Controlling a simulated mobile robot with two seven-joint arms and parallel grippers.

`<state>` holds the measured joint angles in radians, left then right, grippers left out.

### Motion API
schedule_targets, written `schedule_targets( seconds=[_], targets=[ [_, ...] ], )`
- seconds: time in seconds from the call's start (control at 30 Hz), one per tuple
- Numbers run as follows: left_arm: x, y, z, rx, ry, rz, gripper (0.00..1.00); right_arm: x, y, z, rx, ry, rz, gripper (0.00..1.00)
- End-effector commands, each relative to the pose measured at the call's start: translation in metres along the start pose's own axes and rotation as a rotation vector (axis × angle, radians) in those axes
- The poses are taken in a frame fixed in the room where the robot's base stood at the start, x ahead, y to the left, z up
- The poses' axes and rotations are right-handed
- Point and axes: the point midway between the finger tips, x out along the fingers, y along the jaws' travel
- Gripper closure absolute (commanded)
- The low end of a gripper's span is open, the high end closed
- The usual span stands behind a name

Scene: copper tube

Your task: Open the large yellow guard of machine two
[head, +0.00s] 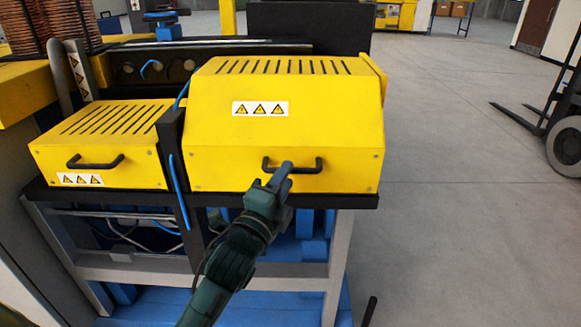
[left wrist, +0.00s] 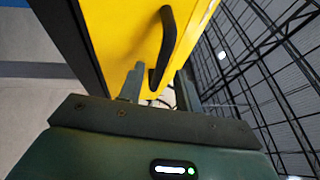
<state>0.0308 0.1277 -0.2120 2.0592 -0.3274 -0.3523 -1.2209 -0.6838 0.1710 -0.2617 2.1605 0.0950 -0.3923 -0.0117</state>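The large yellow guard (head: 285,110) is the bigger slotted cover on the right of the machine. It looks closed, with its front face upright. Its black handle (head: 309,164) is on the lower front; it also shows in the left wrist view (left wrist: 169,40). My left gripper (head: 284,172) is at the left part of this handle and hides some of it. In the left wrist view its two fingers (left wrist: 158,88) stand apart, with the handle's near end between them. I cannot tell whether they touch it. My right gripper is in neither view.
A smaller yellow guard (head: 100,145) with its own handle sits left of the large one. A blue cable (head: 177,190) hangs between them. Copper coils (head: 62,28) stand at the back left. A forklift (head: 560,130) stands at the right, with open floor before it.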

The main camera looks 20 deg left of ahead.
Motion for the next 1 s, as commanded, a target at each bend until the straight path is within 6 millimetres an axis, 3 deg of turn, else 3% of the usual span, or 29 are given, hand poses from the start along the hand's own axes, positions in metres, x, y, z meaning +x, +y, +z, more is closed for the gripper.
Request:
schedule_targets(
  seconds=[0.2,0.57,1.0],
  targets=[
    [0.027,-0.001,0.0,-0.001,0.0,-0.001,0.66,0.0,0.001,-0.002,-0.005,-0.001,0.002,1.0],
    [0.033,0.0,0.0,-0.001,0.0,0.0,0.66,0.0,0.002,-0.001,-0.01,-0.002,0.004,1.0],
    [0.032,0.0,0.0,0.0,0.0,0.0,1.0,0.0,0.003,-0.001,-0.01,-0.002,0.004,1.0]
  ],
)
